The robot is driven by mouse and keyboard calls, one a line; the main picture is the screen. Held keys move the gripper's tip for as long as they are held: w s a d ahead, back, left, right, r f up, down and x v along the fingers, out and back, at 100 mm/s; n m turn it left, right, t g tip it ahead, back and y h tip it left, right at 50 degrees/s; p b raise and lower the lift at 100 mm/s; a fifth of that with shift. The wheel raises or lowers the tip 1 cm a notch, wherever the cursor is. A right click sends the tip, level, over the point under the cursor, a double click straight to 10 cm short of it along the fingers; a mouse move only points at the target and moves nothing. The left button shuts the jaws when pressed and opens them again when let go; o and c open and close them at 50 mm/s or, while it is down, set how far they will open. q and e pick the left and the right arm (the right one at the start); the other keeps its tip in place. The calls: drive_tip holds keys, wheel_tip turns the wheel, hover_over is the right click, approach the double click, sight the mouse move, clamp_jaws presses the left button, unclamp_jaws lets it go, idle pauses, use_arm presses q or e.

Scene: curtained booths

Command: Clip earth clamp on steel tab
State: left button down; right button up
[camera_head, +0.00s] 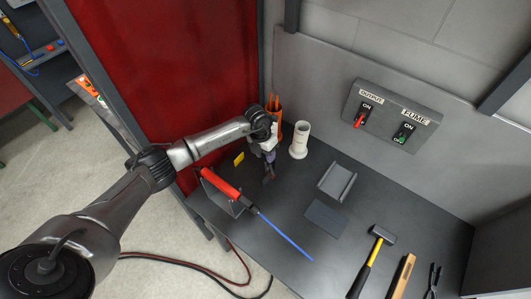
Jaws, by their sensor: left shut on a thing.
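My left gripper (268,161) comes in from the left and points down over the back left of the dark table. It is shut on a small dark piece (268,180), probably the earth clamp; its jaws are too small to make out. I cannot tell whether the piece touches the table. I cannot pick out the steel tab for certain; a small yellow piece (239,158) shows at the table's left edge, beside the gripper. My right gripper is not in view.
A red-handled holder (220,184) with a blue rod rests on a stand. An orange rod holder (273,107) and white canister (299,140) stand behind. A grey channel (337,182), dark plate (325,219), hammer (371,261), wooden-handled tool (402,276) and pliers (433,281) lie right. Switch box (390,113) is on the wall.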

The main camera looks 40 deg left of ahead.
use_arm(q)
drive_tip(key=shift+f+b, duration=0.8)
drive_tip(key=shift+f, duration=0.5)
drive_tip(key=c, duration=1.7)
unclamp_jaws()
